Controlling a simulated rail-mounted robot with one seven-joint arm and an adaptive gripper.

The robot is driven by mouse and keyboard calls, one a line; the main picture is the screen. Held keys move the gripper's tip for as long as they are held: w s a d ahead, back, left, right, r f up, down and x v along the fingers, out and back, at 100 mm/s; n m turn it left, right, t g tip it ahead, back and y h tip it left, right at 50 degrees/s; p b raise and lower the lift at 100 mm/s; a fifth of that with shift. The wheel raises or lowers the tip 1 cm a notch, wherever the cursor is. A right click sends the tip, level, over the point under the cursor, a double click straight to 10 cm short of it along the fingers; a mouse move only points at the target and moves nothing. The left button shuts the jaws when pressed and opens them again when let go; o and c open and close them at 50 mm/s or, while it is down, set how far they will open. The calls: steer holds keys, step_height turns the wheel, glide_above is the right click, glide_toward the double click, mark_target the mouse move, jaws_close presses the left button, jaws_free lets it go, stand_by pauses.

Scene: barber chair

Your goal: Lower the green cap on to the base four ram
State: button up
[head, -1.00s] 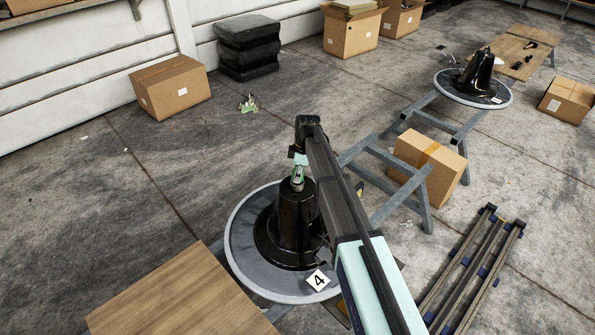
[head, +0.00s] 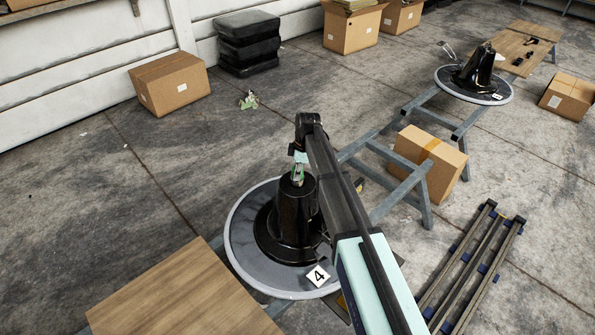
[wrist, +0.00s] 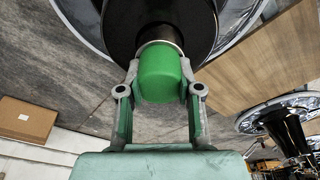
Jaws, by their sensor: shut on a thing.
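The base four (head: 288,226) is a glossy black cone on a round grey disc with a white "4" label (head: 318,275). Its ram (wrist: 160,37) shows in the wrist view as a dark cylinder with a pale ring, rising from the black cone. The green cap (wrist: 160,73) is between the fingers of my gripper (wrist: 160,85), which is shut on it. The cap's far end overlaps the ram in the wrist view; I cannot tell whether it is seated or just in line. In the head view my gripper (head: 297,172) is right at the cone's top.
A wooden board (head: 185,300) lies beside the disc at lower left. Grey trestles (head: 405,185) and a cardboard box (head: 430,160) stand to the right. A second black base (head: 477,70) on a disc is at the back right.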

steer(key=shift+f, duration=0.4)
steer(key=o, duration=0.9)
steer(key=shift+r, duration=0.1)
steer(key=shift+r+p, duration=2)
steer(key=shift+r, duration=2.45)
steer(key=shift+f, duration=0.1)
